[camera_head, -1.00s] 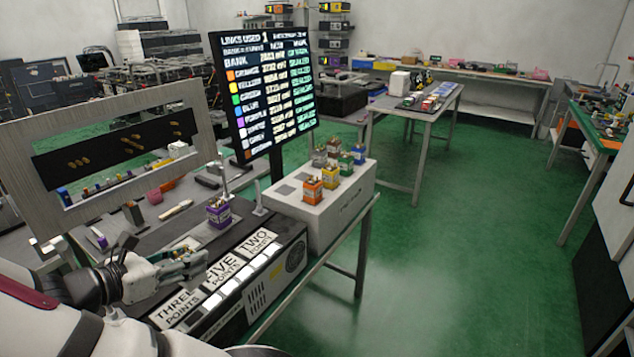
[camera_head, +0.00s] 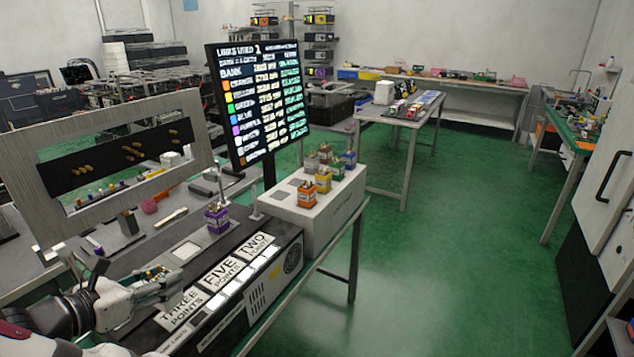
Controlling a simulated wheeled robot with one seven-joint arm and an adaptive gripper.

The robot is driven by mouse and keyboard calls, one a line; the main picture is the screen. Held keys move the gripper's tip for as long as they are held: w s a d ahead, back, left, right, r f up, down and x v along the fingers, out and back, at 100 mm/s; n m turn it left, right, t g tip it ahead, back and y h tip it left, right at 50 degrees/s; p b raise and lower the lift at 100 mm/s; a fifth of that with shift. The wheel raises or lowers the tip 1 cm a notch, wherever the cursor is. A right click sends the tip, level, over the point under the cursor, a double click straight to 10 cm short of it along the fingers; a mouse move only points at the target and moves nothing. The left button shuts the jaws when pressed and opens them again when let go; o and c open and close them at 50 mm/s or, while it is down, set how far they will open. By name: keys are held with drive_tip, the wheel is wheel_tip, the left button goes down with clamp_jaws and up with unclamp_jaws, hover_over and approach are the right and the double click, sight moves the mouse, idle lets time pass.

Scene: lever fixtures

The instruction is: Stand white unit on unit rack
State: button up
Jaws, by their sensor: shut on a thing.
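My gripper (camera_head: 172,286) is at the lower left, over the near side of the bench fixture and left of the "three points" label. It is shut on a small pale thing with coppery tips, taken to be the white unit (camera_head: 152,272); the fingers hide most of it. The unit rack (camera_head: 330,212) is the pale box at the right end of the fixture, apart from my gripper. Orange (camera_head: 307,195), yellow (camera_head: 323,181), green and blue units stand on it, with darker ones behind. Bare square pads show at its left.
A purple unit (camera_head: 217,218) stands on the fixture between my gripper and the rack. A bare pale pad (camera_head: 187,251) lies left of it. A screen (camera_head: 258,105) rises behind the rack, and a framed panel (camera_head: 120,165) stands at the left. Green floor is open at the right.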

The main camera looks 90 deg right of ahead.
drive_tip(key=w+a+r+n+t+y, duration=0.2)
drive_tip(key=w+a+n+t+y, duration=0.2)
drive_tip(key=w+a+n+t, duration=0.6)
drive_tip(key=w+a+r+n+t+y, duration=0.3)
drive_tip(key=w+a+n+t, duration=0.6)
drive_tip(key=w+a, duration=1)
drive_tip(key=shift+w+n+t+y, duration=0.4)
drive_tip(key=shift+w+n+y, duration=0.1)
drive_tip(key=shift+y, duration=0.2)
